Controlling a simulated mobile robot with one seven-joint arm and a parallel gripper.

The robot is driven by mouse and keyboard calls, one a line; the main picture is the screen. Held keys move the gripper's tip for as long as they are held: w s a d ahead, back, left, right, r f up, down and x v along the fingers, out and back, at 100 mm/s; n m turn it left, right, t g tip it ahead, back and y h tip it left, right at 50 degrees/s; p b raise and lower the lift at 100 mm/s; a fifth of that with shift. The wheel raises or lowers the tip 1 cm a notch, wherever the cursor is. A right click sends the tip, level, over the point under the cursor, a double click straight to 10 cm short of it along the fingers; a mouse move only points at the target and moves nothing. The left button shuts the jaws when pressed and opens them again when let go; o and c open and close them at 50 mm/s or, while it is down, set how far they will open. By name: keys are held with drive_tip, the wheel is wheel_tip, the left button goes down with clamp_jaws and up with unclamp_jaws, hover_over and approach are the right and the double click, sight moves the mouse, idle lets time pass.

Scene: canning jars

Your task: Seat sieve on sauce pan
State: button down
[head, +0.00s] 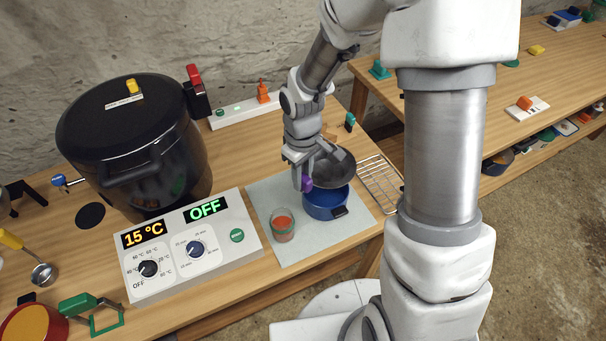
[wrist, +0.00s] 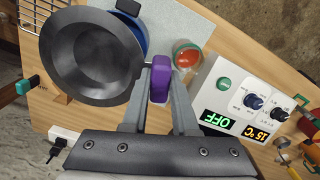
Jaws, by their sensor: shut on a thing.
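The sieve is a dark grey bowl (head: 337,171) with a purple handle (wrist: 160,83). My gripper (head: 306,180) is shut on that handle; the jaws also show in the wrist view (wrist: 160,88). The blue sauce pan (head: 323,206) stands on a pale grey mat (head: 270,191). In the head view the sieve bowl overlaps the pan's back rim. In the wrist view the bowl hides most of the pan (wrist: 134,8), and the two are not centred on each other. I cannot tell whether they touch.
A glass of red sauce (head: 282,226) stands left of the pan. A wire rack (head: 381,183) lies to the right. The control panel (head: 190,247) and large black canner (head: 135,140) are further left. A small green-handled item (head: 350,122) stands behind the sieve.

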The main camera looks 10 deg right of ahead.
drive_tip(key=shift+f, duration=0.1)
drive_tip(key=shift+f+b, duration=2.6)
drive_tip(key=shift+f, duration=0.3)
drive_tip(key=shift+f+b, duration=1.6)
drive_tip(key=shift+f, duration=0.3)
drive_tip(key=c, duration=0.6)
unclamp_jaws()
drive_tip(key=shift+r, duration=0.1)
wheel_tip(320, 180, up, 17)
drive_tip(key=shift+r+p, duration=0.15)
drive_tip(key=shift+p, duration=0.85)
